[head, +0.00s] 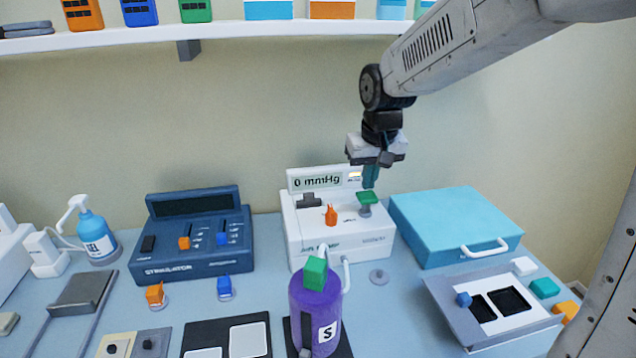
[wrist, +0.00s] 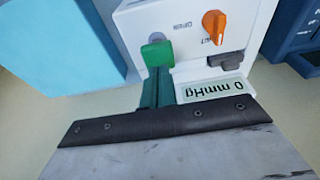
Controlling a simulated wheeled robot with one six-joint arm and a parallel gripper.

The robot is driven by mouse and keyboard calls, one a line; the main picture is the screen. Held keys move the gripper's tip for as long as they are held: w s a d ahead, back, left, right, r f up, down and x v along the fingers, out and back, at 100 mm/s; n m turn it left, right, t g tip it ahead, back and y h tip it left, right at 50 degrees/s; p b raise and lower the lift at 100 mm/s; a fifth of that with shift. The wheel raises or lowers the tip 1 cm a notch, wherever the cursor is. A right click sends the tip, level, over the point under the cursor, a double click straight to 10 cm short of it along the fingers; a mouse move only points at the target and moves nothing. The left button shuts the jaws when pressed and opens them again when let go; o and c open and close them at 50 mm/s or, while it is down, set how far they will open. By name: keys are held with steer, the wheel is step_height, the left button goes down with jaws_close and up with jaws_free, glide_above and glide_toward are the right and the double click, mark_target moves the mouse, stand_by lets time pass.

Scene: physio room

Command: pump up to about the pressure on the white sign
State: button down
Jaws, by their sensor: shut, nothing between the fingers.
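The white air pump (head: 345,238) stands at the back of the table. Its display (head: 318,182) reads 0 mmHg, and the same display shows in the wrist view (wrist: 212,89). A green plunger knob (head: 367,197) stands up on the pump's top right; it also shows in the wrist view (wrist: 157,53). An orange knob (head: 331,215) sits left of it, also in the wrist view (wrist: 215,25). My gripper (head: 370,182) is shut and empty, just above the green knob; I cannot tell whether it touches. A purple cylinder (head: 315,308) marked S stands in front, with a white hose beside it. I cannot pick out a readable target pressure sign.
A blue stimulator (head: 192,235) stands left of the pump. A turquoise case (head: 455,222) lies close on the right, with a grey-white unit (head: 495,310) in front of it. A shelf (head: 220,36) runs along the wall above.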

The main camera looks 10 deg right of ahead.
mark_target(367, 195)
steer(key=shift+f, duration=0.1)
steer(key=shift+f, duration=2.15)
steer(key=shift+r, duration=2.25)
steer(key=shift+f, duration=0.1)
steer(key=shift+f, duration=2.15)
steer(key=shift+r, duration=2.25)
